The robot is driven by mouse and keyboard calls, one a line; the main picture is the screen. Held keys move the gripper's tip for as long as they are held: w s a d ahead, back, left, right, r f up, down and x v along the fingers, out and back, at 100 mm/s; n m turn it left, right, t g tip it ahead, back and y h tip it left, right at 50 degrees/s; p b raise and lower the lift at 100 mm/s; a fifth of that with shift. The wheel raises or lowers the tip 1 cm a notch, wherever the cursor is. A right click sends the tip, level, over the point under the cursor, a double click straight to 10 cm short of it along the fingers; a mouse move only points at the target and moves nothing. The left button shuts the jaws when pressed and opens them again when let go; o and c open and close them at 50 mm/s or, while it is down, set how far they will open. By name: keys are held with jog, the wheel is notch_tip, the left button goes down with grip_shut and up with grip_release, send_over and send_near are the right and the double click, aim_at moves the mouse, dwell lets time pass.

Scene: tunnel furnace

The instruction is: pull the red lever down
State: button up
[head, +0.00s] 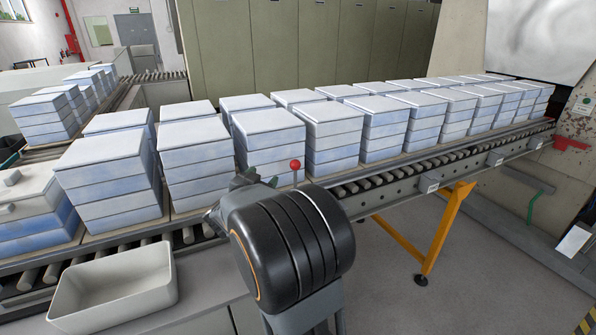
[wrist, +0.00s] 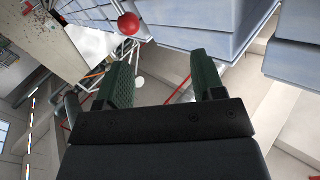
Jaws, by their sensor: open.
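The red lever shows as a red ball knob (head: 295,164) on a thin upright rod, just past my arm in the head view. The lower end of the rod is hidden behind my arm. In the wrist view the red knob (wrist: 128,24) is at the top, beyond the tip of the left finger. My gripper (wrist: 162,68) is open, with two green fingers well apart and nothing between them. In the head view my gripper (head: 248,179) is partly hidden by my wrist and sits left of the knob, apart from it.
Stacks of pale blue-white blocks (head: 200,165) stand on a roller conveyor (head: 390,182) behind the lever. A pale empty bin (head: 115,287) is at the lower left. An orange support leg (head: 446,228) stands at the right. The floor (head: 470,295) at the lower right is clear.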

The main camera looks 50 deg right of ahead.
aim_at(299, 163)
jog(key=d+g, duration=0.1)
jog(key=d, duration=0.4)
jog(key=d+f+m+g, duration=0.1)
jog(key=d, duration=0.4)
jog(key=d+h+p, duration=0.1)
jog(key=d, duration=0.4)
jog(key=shift+w+d+f+m+g, duration=0.15)
jog(key=shift+w+d+m+g, duration=0.15)
jog(key=shift+g, duration=0.1)
jog(key=shift+a, duration=0.1)
grip_shut()
jog(key=shift+s, duration=0.15)
